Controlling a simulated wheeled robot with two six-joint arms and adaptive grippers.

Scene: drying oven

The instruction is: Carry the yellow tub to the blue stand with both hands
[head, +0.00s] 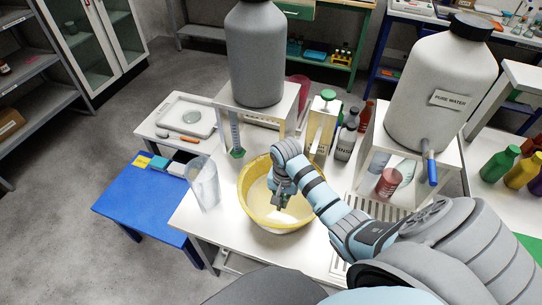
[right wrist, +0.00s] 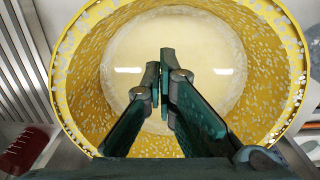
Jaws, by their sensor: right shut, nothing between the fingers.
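The yellow tub (head: 247,199) stands on the white table, a round open basin with a pale, whitish bottom. In the right wrist view the tub (right wrist: 82,75) fills most of the picture, its yellow wall speckled with white. My right gripper (head: 279,203) is over the tub's opening, pointing down. In the right wrist view its two dark green fingers (right wrist: 166,88) are together with nothing between them. The blue stand (head: 143,207) is a low blue table at the left, beside the white table. My left gripper is not in view.
The white table (head: 188,224) also holds a clear beaker (head: 203,182) left of the tub and a green-capped bottle (head: 321,125) behind it. Large containers (head: 255,60) stand on raised shelves.

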